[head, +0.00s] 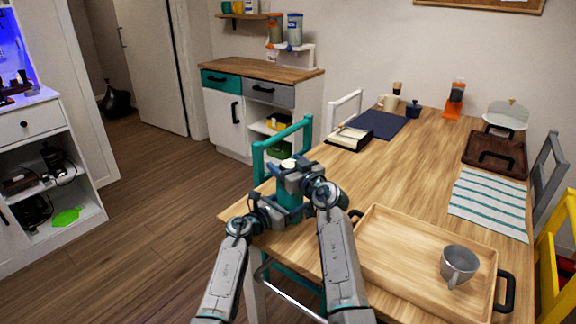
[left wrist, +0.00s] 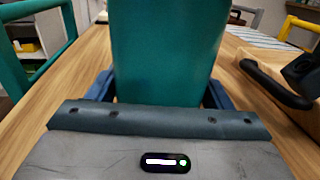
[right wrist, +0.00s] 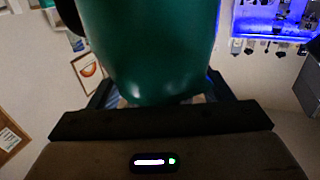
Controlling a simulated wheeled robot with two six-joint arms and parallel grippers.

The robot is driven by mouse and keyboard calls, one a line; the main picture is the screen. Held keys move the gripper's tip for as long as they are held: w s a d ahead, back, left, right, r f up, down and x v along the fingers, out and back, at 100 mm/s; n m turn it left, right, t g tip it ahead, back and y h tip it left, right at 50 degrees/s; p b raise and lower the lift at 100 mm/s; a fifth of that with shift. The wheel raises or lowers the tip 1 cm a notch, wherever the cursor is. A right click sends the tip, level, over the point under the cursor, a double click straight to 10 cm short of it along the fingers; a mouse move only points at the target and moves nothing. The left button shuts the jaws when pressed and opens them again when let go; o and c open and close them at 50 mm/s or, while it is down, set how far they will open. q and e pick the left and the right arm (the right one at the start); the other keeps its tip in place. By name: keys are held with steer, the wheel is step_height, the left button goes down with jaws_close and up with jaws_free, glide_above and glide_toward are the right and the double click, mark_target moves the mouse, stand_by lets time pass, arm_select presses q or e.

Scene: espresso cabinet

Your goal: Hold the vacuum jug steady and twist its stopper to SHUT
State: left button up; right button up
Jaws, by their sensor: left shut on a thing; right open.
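The teal vacuum jug (head: 289,192) stands at the table's near left corner, with a pale top (head: 288,163). In the left wrist view the jug's body (left wrist: 168,50) fills the space between my left fingers. My left gripper (head: 284,207) is shut on it, low on the body. My right gripper (head: 296,174) is open at the jug's upper part. In the right wrist view the rounded teal form (right wrist: 150,50) lies between its fingers; I cannot tell whether they touch it. The stopper's marking is too small to read, and my grippers hide much of the jug.
A wooden tray (head: 385,290) with a grey mug (head: 459,264) lies right of my right arm. A teal chair (head: 262,160) stands behind the jug. A book-like box (head: 349,138), a navy mat (head: 378,124) and a striped cloth (head: 488,204) lie farther along. The table's middle is clear.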

steer(key=shift+s+d, duration=0.1)
steer(key=v, duration=1.1)
steer(key=shift+s+d, duration=0.2)
steer(key=shift+s, duration=0.15)
steer(key=w+a+n+g+y, duration=0.1)
steer(key=w+a, duration=0.1)
steer(key=w, duration=0.1)
steer(key=w+a+n+g+y, duration=0.1)
steer(key=w+a, duration=0.1)
steer(key=w, duration=0.1)
steer(key=w+a+n+g+y, duration=0.1)
steer(key=w+a+y, duration=0.1)
steer(key=w+a, duration=0.1)
steer(key=shift+w+r+n+g, duration=0.2)
steer(key=shift+w+n+g, duration=0.1)
steer(key=shift+w, duration=0.15)
steer(key=shift+c, duration=0.4)
